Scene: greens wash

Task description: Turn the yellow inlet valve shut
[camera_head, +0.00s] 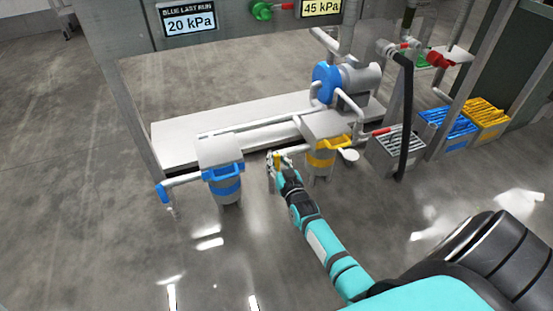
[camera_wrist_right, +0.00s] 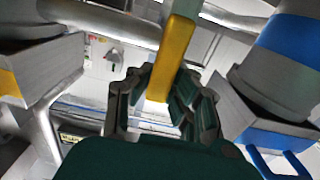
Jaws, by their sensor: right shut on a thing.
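The yellow inlet valve handle (camera_wrist_right: 173,55) is a flat yellow bar. In the right wrist view it lies between the fingers of my right gripper (camera_wrist_right: 163,98), which is shut on it. In the head view the right gripper (camera_head: 274,163) is at a pipe between the blue-banded canister and the yellow-banded canister. Only a little yellow of the handle (camera_head: 277,158) shows there; the fingers hide the rest. My left gripper is out of view.
The blue-banded canister (camera_head: 226,188) stands left of the gripper and the yellow-banded canister (camera_head: 321,160) right. A pale bench (camera_head: 175,142) lies behind. Blue (camera_head: 447,127) and yellow (camera_head: 487,117) crates stand right. The front floor is clear.

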